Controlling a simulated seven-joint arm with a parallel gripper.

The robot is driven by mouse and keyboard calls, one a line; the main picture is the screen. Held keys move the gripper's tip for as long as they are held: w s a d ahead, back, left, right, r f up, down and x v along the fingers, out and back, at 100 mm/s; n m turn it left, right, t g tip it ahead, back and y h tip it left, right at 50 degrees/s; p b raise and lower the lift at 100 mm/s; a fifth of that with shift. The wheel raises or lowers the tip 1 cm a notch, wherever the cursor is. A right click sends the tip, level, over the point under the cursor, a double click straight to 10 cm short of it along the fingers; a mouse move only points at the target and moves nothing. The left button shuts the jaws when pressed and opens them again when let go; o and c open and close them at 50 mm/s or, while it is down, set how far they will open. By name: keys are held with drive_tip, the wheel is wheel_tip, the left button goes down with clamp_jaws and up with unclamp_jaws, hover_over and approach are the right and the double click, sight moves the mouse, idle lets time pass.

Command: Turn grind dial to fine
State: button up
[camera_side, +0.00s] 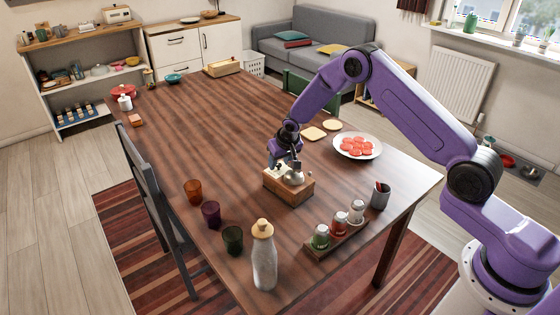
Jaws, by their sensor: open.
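A wooden box-shaped grinder (291,190) with a silver dome on top stands near the middle of the table. My gripper (282,165) points down at the grinder's top, at the back left of the dome. The gripper is open. It overlaps the grinder's top in this view, and I cannot tell whether it touches it. The grind dial is too small and too covered to make out, and its setting cannot be read.
Spice jars (339,223) stand on a tray right of the grinder. A bottle (263,262) and several coloured cups (211,213) are in front and left. A plate of red slices (357,146) lies behind right. The table's far left half is mostly clear.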

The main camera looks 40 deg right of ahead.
clamp_jaws()
drive_tip(key=shift+n, duration=0.4)
drive_tip(key=shift+d+n+y, duration=0.15)
drive_tip(key=shift+n+y, duration=0.45)
drive_tip(key=shift+n, duration=0.75)
drive_tip(key=shift+d+n+y, duration=0.15)
drive_tip(key=shift+n+y, duration=0.45)
drive_tip(key=shift+n, duration=0.75)
drive_tip(key=shift+w+d+n+g+y, duration=0.1)
drive_tip(key=shift+n+g+y, duration=0.35)
drive_tip(key=shift+n, duration=1)
drive_tip(key=shift+w+d+n+g+y, duration=0.1)
drive_tip(key=shift+n+g+y, duration=0.35)
drive_tip(key=shift+n, duration=1)
unclamp_jaws()
drive_tip(key=shift+s, duration=0.1)
